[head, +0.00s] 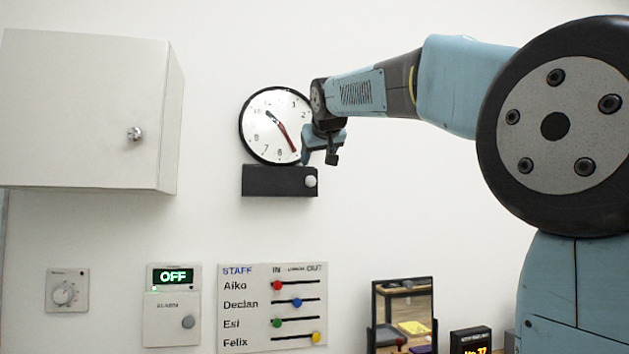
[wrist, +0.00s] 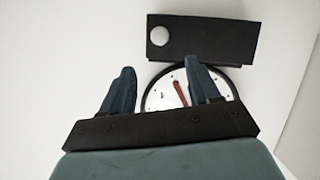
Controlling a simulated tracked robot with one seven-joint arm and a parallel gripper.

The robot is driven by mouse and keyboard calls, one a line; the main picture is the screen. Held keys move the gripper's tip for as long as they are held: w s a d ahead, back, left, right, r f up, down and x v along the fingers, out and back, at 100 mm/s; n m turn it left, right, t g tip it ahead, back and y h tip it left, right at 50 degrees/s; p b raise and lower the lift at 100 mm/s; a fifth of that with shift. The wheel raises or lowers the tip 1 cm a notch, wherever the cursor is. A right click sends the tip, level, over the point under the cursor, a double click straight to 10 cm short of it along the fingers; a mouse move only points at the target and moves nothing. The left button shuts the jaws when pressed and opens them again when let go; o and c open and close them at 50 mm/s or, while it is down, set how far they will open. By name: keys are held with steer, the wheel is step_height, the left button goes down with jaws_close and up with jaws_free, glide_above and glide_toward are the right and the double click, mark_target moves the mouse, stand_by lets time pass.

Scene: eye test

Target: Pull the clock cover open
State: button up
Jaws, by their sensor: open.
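A round white wall clock (head: 262,124) with a black rim and a red hand hangs on the wall. Directly below it is a black box-like panel (head: 270,181) with a round white knob (head: 311,181) at its right end. I cannot tell whether this panel is the clock cover. My gripper (head: 319,160) is open and empty at the clock's lower right edge, just above the knob. In the wrist view the clock face (wrist: 172,93) shows between and behind the open fingers (wrist: 159,66), and the panel (wrist: 215,40) with its knob (wrist: 160,36) lies beyond the fingertips.
A white cabinet (head: 75,110) with a silver knob juts from the wall at left. Below are a dial (head: 67,291), an OFF display box (head: 172,305), a STAFF slider board (head: 250,307), a mirror (head: 402,300) and a small display (head: 470,342). Wall around the panel is clear.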

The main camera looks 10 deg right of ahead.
mark_target(311, 180)
steer(key=x, duration=1.2)
steer(key=shift+w+f, duration=0.25)
steer(key=shift+w, duration=0.1)
steer(key=shift+c, duration=0.3)
jaws_close()
